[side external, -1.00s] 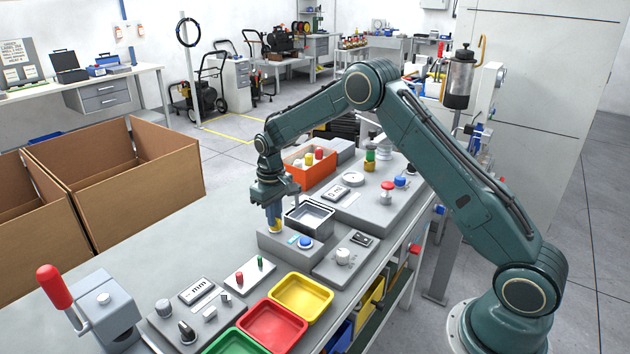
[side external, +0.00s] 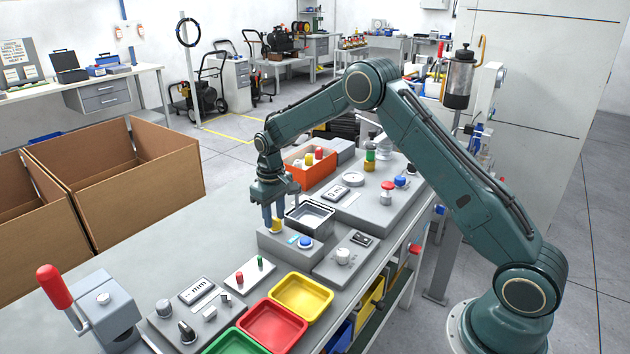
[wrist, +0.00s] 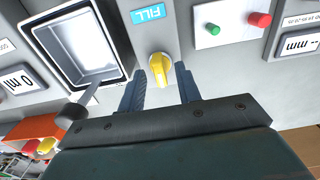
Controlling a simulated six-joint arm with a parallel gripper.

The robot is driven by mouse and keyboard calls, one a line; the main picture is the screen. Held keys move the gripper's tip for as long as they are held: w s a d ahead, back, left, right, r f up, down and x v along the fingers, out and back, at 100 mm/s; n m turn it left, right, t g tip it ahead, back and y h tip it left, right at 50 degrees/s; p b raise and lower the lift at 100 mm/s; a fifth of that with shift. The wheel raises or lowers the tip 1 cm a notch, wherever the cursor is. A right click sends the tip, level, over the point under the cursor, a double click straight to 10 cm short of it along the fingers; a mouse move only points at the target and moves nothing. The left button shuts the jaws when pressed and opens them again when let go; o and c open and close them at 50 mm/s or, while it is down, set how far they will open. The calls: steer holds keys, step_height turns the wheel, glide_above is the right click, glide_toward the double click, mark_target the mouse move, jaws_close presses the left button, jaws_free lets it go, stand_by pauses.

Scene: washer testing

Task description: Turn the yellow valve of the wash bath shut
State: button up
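The yellow valve (side external: 277,226) is a small knob on the grey wash bath block, in front of the metal basin (side external: 310,217). In the wrist view the valve (wrist: 160,72) shows between my two fingertips, beside the blue FILL label (wrist: 148,13). My gripper (side external: 277,217) points down over the valve. My gripper (wrist: 161,85) is open, with a finger on each side of the knob and a visible gap to each. The exact height of the fingertips against the knob is hard to tell.
A blue button (side external: 305,242) sits on the same block. A grey box with a knob (side external: 343,257) stands to the right. The yellow tray (side external: 327,310) and red tray (side external: 250,325) lie nearer the camera. An orange bin (side external: 300,178) stands behind. The bench left of the block is clear.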

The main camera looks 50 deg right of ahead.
mark_target(275, 218)
step_height(275, 218, up, 14)
steer(key=shift+f, duration=0.2)
stand_by(0.4)
steer(key=s+a+r+t, duration=0.3)
steer(key=s+a+r, duration=0.1)
steer(key=s+r, duration=1.2)
steer(key=s+a+f+t, duration=0.1)
steer(key=s+f, duration=0.1)
steer(key=s, duration=0.9)
steer(key=s+a+f+t, duration=0.1)
steer(key=s+f, duration=0.2)
steer(key=s, duration=0.7)
steer(key=shift+s+a+f+t, duration=0.3)
steer(key=shift+s+f, duration=0.05)
